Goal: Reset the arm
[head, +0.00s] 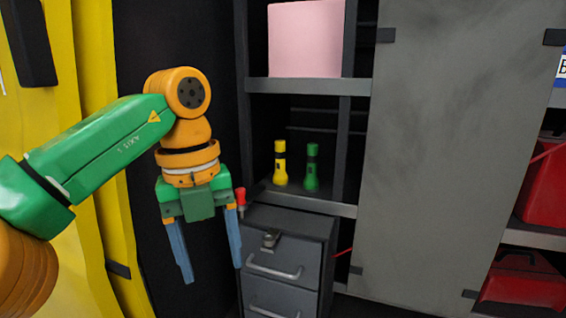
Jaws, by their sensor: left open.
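My left arm comes in from the left, in green and orange. My left gripper (212,273) points down with its two blue-grey fingers apart and nothing between them. It hangs in front of a dark panel, to the left of a grey drawer cabinet (290,235). My right gripper is not in view.
A yellow flashlight (280,163) and a green flashlight (312,168) stand on a shelf. A red-topped item (240,197) is close to the gripper's right side. A pink box (305,40) sits above. A grey door (440,140) and red cases (525,285) are right.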

